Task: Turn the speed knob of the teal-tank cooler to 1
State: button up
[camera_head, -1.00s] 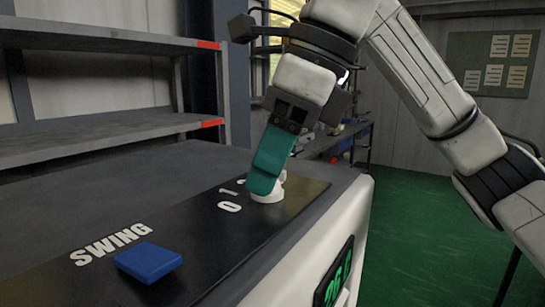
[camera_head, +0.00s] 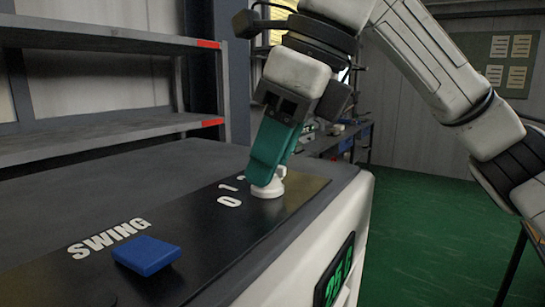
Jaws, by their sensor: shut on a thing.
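The white speed knob (camera_head: 267,189) stands on the black control panel (camera_head: 205,243) on top of the cooler (camera_head: 314,234). White numerals (camera_head: 229,194) beside the knob read 0 and 1, with a further one partly hidden behind my gripper. My gripper (camera_head: 266,180), with teal fingers, comes down from above and is shut on the knob. The fingers cover the knob's upper part, so its pointer direction cannot be told. A teal tank does not show in this view.
A blue SWING button (camera_head: 147,255) sits on the panel's near left. A green-lit display (camera_head: 338,281) is on the cooler's front side. Grey shelves (camera_head: 100,122) stand at the back left. The green floor (camera_head: 430,220) to the right is clear.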

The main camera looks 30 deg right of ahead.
jog(key=m+h+b, duration=0.1)
jog(key=m, duration=0.3)
jog(key=shift+f+t+b, duration=0.1)
jog(key=shift+t+b, duration=0.25)
jog(key=shift+t, duration=0.05)
jog(key=shift+a+m+h+b, duration=0.15)
jog(key=shift+m+h+b, duration=0.55)
jog(key=shift+m, duration=0.8)
jog(key=o, duration=1)
jog(key=p+v, duration=0.6)
jog(key=v, duration=0.5)
jog(key=shift+a+p, duration=0.1)
jog(key=shift+p, duration=0.25)
